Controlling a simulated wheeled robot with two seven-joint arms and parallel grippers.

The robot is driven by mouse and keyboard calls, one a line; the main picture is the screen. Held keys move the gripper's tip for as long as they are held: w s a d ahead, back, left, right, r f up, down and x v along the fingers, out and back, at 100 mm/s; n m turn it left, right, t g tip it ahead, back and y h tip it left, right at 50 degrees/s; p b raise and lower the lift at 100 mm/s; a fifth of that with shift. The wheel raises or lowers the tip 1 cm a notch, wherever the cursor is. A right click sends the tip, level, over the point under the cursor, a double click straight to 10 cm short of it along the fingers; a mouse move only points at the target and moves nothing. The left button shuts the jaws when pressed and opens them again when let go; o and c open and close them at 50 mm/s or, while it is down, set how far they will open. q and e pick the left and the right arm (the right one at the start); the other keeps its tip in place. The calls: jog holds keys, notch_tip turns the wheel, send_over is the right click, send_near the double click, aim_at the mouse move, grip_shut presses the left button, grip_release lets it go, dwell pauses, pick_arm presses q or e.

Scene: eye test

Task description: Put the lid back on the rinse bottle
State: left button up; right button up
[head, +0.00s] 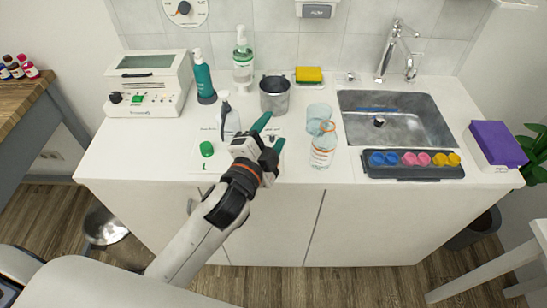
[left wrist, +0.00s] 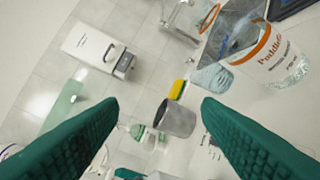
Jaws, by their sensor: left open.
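A clear bottle (head: 322,150) with an orange ring at its top and orange lettering stands upright on the counter; it looks like the rinse bottle. It also shows in the left wrist view (left wrist: 282,62), at the upper right. A green round cap-like piece (head: 207,148) lies on the white sheet at the left; I cannot tell for sure whether it is the lid. My left gripper (head: 271,133) is open and empty, between that piece and the bottle, apart from both. In the left wrist view its two green fingers (left wrist: 160,104) are spread wide. My right gripper is not in view.
A metal cup (head: 274,95) stands behind my left gripper, a spray bottle (head: 228,122) to its left. A bluish glass (head: 318,112) stands right behind the clear bottle. The sink (head: 436,108) and a dark tray (head: 412,171) of colored cups lie right.

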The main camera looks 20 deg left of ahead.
pick_arm(q)
jog(key=d+r+m+h, duration=1.3)
jog(key=r+m+h, duration=0.15)
jog(key=m, duration=0.65)
jog(key=s+d+f+m+g+h, duration=0.2)
jog(key=s+d+m+g, duration=0.15)
jog(key=m+g, duration=0.65)
jog(key=s+d+f+m+g+h, duration=0.1)
jog(key=s+d+m+g, duration=0.25)
jog(key=m+g, duration=0.6)
jog(key=w+a+f+m+y, duration=0.3)
jog(key=a+f+m+y, duration=0.3)
jog(key=f+m+y, duration=0.55)
jog(key=w+a+m+t+y, duration=0.1)
jog(key=w+a+y, duration=0.2)
jog(key=a, duration=0.4)
jog(key=w+a+r+m+t+y, duration=0.1)
jog(key=w+a+m+y, duration=0.1)
jog(key=a, duration=0.5)
jog(key=w+y, duration=0.1)
jog(key=y, duration=0.1)
jog(key=shift+w+a+y, duration=0.25)
jog(key=shift+a+y, duration=0.1)
jog(key=shift+y, duration=0.05)
